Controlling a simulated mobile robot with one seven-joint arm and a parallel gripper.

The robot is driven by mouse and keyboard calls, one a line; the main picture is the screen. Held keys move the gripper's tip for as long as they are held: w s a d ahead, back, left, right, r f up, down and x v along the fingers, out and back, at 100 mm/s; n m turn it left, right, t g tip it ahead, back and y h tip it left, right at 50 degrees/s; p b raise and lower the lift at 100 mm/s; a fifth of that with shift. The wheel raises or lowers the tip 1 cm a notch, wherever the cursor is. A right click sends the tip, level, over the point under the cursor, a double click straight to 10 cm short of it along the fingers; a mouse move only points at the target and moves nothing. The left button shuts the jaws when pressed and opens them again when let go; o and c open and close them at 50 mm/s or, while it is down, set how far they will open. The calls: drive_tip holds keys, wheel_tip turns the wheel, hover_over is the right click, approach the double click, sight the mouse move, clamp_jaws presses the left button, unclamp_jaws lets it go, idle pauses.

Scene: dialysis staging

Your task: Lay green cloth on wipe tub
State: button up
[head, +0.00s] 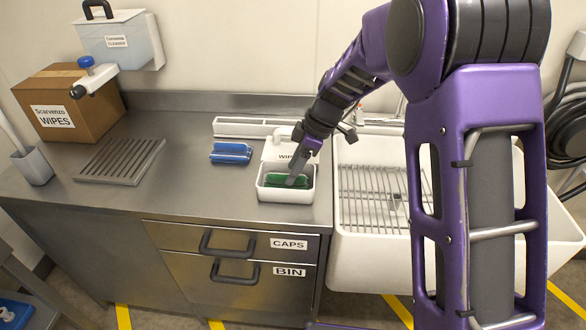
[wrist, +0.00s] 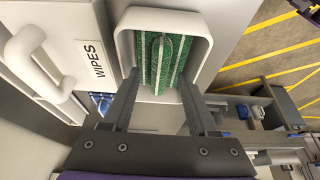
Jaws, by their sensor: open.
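The wipe tub (head: 285,195) is a white open box on the steel counter, left of the sink. It also shows in the wrist view (wrist: 165,18), with its lid (wrist: 72,62) labelled WIPES swung open. The green cloth (head: 273,178), striped with white and folded, lies within the tub's rim; it also shows in the wrist view (wrist: 154,42). My gripper (head: 292,180) is over the tub, fingers pointing down at the cloth. In the wrist view my gripper (wrist: 158,78) is open, its fingertips apart near the cloth's two sides. Whether they touch the cloth cannot be told.
A folded blue cloth (head: 232,153) lies on the counter left of the tub. A ribbed drain rack (head: 120,160), a cardboard box (head: 70,105) and a grey holder (head: 33,167) stand farther left. The white sink (head: 375,255) is right of the tub. The counter's middle front is clear.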

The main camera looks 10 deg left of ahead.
drive_tip(key=p+v, duration=0.1)
drive_tip(key=v, duration=1)
drive_tip(key=shift+r, duration=0.2)
